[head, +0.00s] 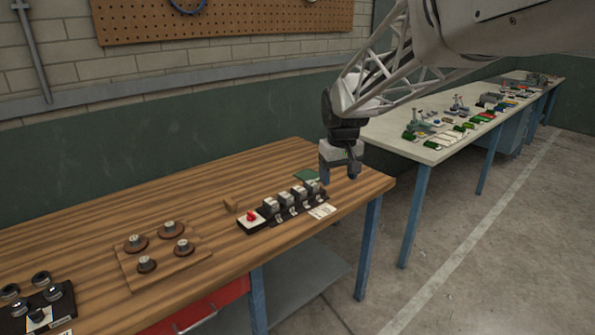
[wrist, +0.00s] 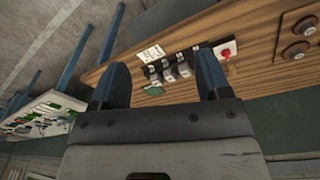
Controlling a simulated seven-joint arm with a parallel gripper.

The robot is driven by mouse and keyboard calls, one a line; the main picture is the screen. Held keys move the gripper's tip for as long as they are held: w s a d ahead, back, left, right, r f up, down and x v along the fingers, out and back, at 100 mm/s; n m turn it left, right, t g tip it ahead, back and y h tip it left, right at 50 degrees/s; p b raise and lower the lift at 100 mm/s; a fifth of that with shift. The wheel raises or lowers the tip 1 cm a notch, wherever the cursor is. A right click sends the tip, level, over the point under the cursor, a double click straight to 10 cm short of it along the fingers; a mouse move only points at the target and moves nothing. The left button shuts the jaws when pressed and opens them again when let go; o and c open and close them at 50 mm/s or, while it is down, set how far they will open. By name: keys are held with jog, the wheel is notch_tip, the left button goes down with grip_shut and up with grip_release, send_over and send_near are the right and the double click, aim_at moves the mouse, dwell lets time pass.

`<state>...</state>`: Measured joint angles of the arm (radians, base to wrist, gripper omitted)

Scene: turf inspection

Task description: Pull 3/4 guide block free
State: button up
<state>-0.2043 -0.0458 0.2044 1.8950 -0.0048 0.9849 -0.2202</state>
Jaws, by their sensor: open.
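Several dark and silver blocks (head: 285,200) stand in a row on a black base along the front edge of the wooden bench. I cannot read any 3/4 marking, so I cannot tell which one is the 3/4 guide block. The row also shows in the wrist view (wrist: 168,73), beyond and between the fingers. My gripper (head: 340,172) is open and empty, above the right end of the bench and apart from the blocks. Its two fingers also show in the wrist view (wrist: 160,82). A red knob (head: 251,216) on a white plate sits at the row's left end.
A printed card (head: 322,211) lies at the row's right end, and a green pad (head: 306,175) behind it. A small wooden block (head: 230,204) and a wooden board (head: 133,274) with round pieces lie left. A second, cluttered bench (head: 400,135) stands behind right.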

jog(key=w+a+f+n, duration=0.2)
jog(key=w+a+f, duration=0.5)
jog(key=w+a, duration=0.45)
jog(key=n+g, duration=0.1)
jog(key=n, duration=0.1)
send_over(272, 202)
jog(key=f, duration=1)
jog(key=shift+d+f, duration=0.2)
jog(key=shift+f, duration=0.2)
jog(key=shift+a+f, duration=0.1)
jog(key=shift+f, duration=3.9)
jog(key=c, duration=1)
